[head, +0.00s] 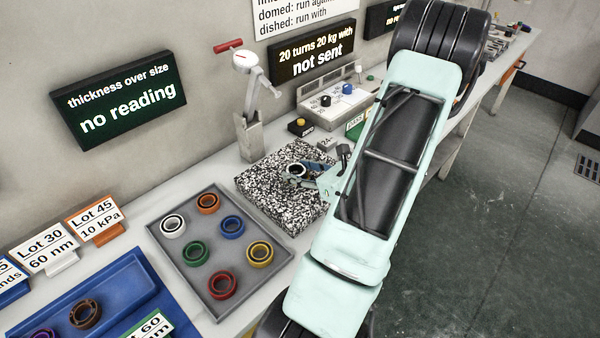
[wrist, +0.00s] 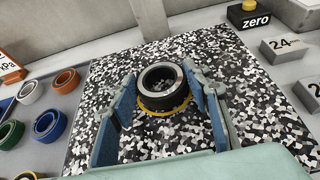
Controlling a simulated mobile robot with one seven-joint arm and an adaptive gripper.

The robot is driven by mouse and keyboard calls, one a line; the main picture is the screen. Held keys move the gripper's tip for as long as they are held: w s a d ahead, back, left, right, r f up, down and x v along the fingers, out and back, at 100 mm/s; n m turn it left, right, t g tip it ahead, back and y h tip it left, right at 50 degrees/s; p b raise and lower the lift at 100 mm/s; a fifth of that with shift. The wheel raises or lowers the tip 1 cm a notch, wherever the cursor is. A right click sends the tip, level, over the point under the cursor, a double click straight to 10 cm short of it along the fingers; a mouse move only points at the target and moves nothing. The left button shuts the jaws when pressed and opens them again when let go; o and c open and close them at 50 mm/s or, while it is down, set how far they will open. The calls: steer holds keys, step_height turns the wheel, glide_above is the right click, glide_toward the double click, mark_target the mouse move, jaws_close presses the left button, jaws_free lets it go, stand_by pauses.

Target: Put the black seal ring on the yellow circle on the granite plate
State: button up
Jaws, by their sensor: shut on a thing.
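The black seal ring (wrist: 146,98) has a bright metal inner rim and sits between the fingers of my gripper (wrist: 162,82). My gripper (head: 300,170) is shut on it, low over the speckled granite plate (head: 260,182). In the wrist view the plate (wrist: 265,115) fills most of the picture. The yellow circle (wrist: 166,113) shows as a thin arc along the near edge of the ring; the ring hides the rest. The ring looks level and roughly over the circle. I cannot tell whether it touches the plate. In the head view the ring (head: 293,172) is partly hidden.
Left of the plate a grey tray (head: 188,268) holds several coloured rings. A thickness gauge on a stand (head: 250,135) rises behind the plate. A black zero button box (wrist: 248,15) and grey weight blocks (wrist: 284,47) stand right of the plate.

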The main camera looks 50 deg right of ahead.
steer(key=shift+f, duration=0.1)
steer(key=o, duration=1.2)
steer(key=shift+r, duration=0.25)
steer(key=v, duration=1.2)
steer(key=shift+a, duration=0.1)
steer(key=shift+s, duration=0.1)
